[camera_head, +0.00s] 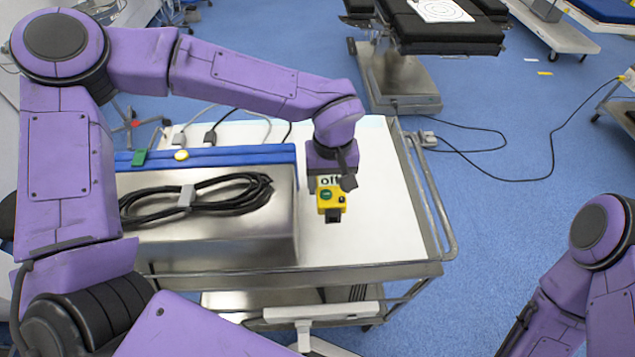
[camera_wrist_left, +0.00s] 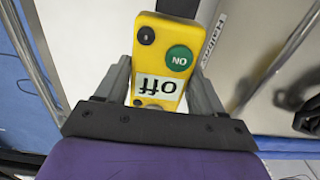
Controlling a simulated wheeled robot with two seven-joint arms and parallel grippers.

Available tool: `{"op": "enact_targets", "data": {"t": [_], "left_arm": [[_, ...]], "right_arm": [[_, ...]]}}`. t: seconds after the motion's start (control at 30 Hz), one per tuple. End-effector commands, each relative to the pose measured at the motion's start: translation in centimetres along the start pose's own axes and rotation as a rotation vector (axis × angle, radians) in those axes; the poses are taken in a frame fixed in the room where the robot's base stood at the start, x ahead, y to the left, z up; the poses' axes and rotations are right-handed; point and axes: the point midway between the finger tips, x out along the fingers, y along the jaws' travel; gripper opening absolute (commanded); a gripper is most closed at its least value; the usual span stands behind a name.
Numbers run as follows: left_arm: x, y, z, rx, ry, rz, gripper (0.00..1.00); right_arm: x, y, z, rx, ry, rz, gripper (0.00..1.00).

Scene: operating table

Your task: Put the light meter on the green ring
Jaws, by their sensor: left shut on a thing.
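My left gripper (camera_head: 331,182) is shut on a yellow box (camera_head: 331,200) with a green ON button, a black knob and a white "off" label. I cannot tell whether this box is the light meter. The wrist view shows the yellow box (camera_wrist_left: 166,60) between the two grey fingers of my left gripper (camera_wrist_left: 160,75). It is over the white top of the cart (camera_head: 375,230), to the right of the steel case; its height is unclear. No green ring can be made out. My right arm shows at the lower right, its gripper out of view.
A steel case (camera_head: 220,225) with a coiled black cable (camera_head: 225,192) stands on the cart. A blue bar (camera_head: 240,153) behind the cable carries a green piece (camera_head: 139,157) and a yellow disc (camera_head: 181,155). A sheet with circles (camera_head: 440,10) lies on the black operating table (camera_head: 440,32).

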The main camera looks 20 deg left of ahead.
Motion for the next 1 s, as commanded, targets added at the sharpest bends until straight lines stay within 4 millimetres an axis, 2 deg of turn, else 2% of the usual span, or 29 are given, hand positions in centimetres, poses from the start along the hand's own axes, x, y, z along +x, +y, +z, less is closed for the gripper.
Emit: {"op": "enact_targets", "data": {"t": [0.1,0.2,0.43,0.6,0.97,1.0], "left_arm": [[2.5,-0.4,-2.2,-0.003,-0.004,-0.004,0.24],[4.1,-0.6,-3.5,-0.003,-0.002,-0.002,0.24],[5.9,-0.8,-5.0,-0.003,-0.001,-0.001,0.24],[8.9,-0.8,-5.1,-0.002,-0.002,-0.002,0.24],[9.4,-0.8,-5.2,-0.002,0.0,0.0,0.24],[9.5,-0.8,-5.2,-0.002,0.0,0.0,0.75]], "right_arm": [[-0.3,0.0,-0.2,0.0,0.001,0.0,0.43],[-0.5,0.0,-0.2,0.0,0.001,0.0,0.43],[-0.6,0.0,-0.3,0.0,0.001,0.0,0.43],[-0.7,0.0,-0.3,0.0,0.001,0.0,0.43],[-0.7,0.1,-0.3,0.0,0.001,0.0,0.43],[-0.7,0.0,-0.3,0.0,0.001,0.0,0.43]]}}
